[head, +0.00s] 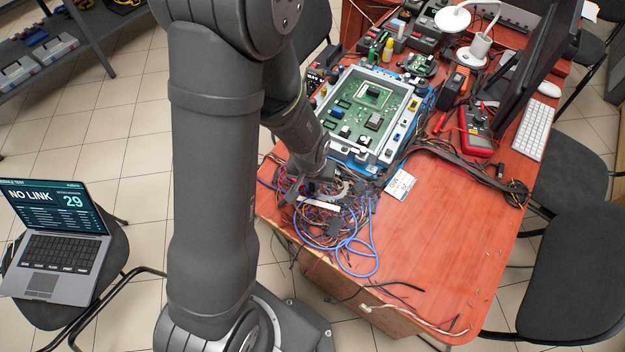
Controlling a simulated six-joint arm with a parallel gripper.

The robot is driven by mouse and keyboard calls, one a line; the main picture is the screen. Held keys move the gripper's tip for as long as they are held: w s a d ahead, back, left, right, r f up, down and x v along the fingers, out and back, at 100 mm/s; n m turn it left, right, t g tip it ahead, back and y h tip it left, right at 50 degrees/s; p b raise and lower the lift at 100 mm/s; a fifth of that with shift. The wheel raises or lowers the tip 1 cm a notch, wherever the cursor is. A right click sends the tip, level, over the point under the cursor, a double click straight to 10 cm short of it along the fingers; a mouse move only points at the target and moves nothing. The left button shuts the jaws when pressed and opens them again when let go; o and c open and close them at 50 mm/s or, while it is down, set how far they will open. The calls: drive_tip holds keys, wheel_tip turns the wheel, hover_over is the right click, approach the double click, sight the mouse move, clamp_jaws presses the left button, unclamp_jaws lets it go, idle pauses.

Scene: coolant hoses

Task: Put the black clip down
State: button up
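My gripper (312,186) reaches down from behind my arm to the tangle of wires (350,222) at the table's left front edge. It is small here and its fingers blend with the dark parts around them, so I cannot tell whether they are apart or closed on something. I cannot pick out the black clip for certain. Several small dark pieces lie among the blue, red and dark wires, and the clip may be one of them or hidden at my fingers.
A blue-edged tray (413,117) with a green circuit board stands behind the wires. A white label (400,184), a black cable bundle (468,166) and a red multimeter (477,130) lie to the right. The table's (455,250) front right is mostly clear. A laptop (55,240) sits on a chair.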

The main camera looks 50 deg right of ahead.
drive_tip(key=o, duration=0.4)
wheel_tip(320, 180, up, 12)
drive_tip(key=a, duration=0.1)
drive_tip(key=shift+s+a, duration=0.35)
idle(0.5)
drive_tip(key=shift+w+d+f, duration=0.1)
drive_tip(key=shift+d+f, duration=0.2)
drive_tip(key=shift+f, duration=1.7)
drive_tip(key=shift+w+d+f, duration=0.15)
drive_tip(key=shift+d+f, duration=0.1)
drive_tip(key=shift+f, duration=1.75)
drive_tip(key=shift+w+d+f, duration=0.1)
drive_tip(key=shift+d+f, duration=0.2)
drive_tip(key=shift+f, duration=1.7)
